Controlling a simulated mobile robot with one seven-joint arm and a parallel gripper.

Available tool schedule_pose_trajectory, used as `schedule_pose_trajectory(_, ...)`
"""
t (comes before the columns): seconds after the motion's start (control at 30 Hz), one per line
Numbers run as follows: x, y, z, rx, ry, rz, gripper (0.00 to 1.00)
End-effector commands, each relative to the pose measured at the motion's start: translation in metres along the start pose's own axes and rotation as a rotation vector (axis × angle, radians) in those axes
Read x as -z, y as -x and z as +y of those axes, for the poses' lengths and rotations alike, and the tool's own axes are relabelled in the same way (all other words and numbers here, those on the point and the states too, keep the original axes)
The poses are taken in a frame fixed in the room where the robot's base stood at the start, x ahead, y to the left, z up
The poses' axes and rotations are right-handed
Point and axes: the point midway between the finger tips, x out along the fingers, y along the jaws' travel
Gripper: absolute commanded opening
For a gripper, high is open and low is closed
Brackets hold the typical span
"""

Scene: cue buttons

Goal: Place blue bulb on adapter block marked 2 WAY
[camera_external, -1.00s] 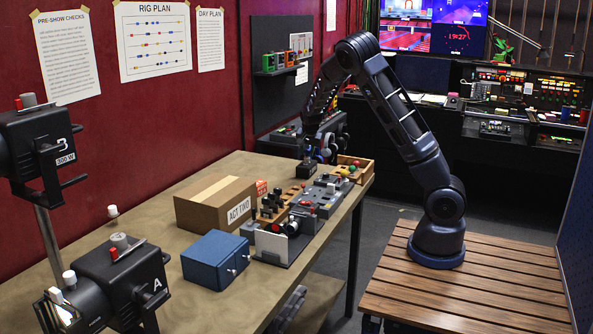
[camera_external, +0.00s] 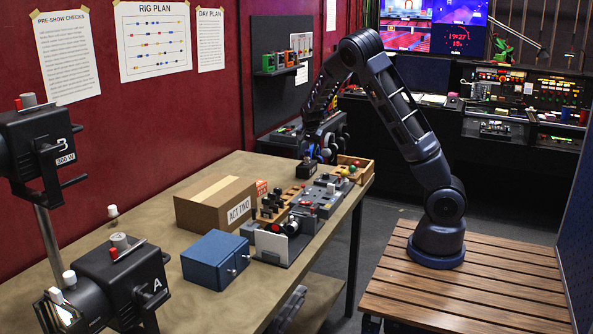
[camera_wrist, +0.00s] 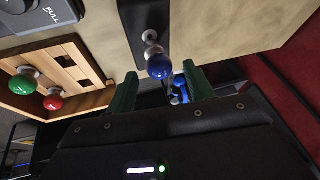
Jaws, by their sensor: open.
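The blue bulb (camera_wrist: 158,66) is at the dark adapter block (camera_wrist: 145,14) in the wrist view, its metal base against the block's metal fitting. I cannot tell from this angle how fully it is seated. In the external view the dark block (camera_external: 307,171) stands on the table near its far end, with the bulb small above it. My gripper (camera_wrist: 160,84) is open, its two green fingers on either side of the bulb and apart from it. In the external view my gripper (camera_external: 318,152) is just above the block. No 2 WAY marking is readable.
A wooden tray (camera_wrist: 62,103) with a green bulb (camera_wrist: 24,86), a red bulb (camera_wrist: 53,101) and dark empty slots is beside the block. A grey control box (camera_external: 333,186), a cardboard box (camera_external: 215,205) and a blue box (camera_external: 215,260) stand nearer on the table.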

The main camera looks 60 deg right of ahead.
Motion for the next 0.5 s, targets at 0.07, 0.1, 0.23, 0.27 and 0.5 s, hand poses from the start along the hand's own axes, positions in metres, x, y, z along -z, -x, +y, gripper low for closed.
schedule_pose_trajectory(0.07, -0.001, 0.016, -0.001, 0.004, 0.001, -0.001, 0.53)
schedule_pose_trajectory(0.1, -0.001, 0.023, -0.002, 0.004, 0.002, 0.0, 0.53)
schedule_pose_trajectory(0.23, -0.001, 0.047, -0.001, 0.003, 0.001, -0.001, 0.53)
schedule_pose_trajectory(0.27, -0.001, 0.053, -0.001, 0.004, 0.001, -0.001, 0.53)
schedule_pose_trajectory(0.5, -0.001, 0.087, -0.001, 0.002, 0.001, -0.002, 0.53)
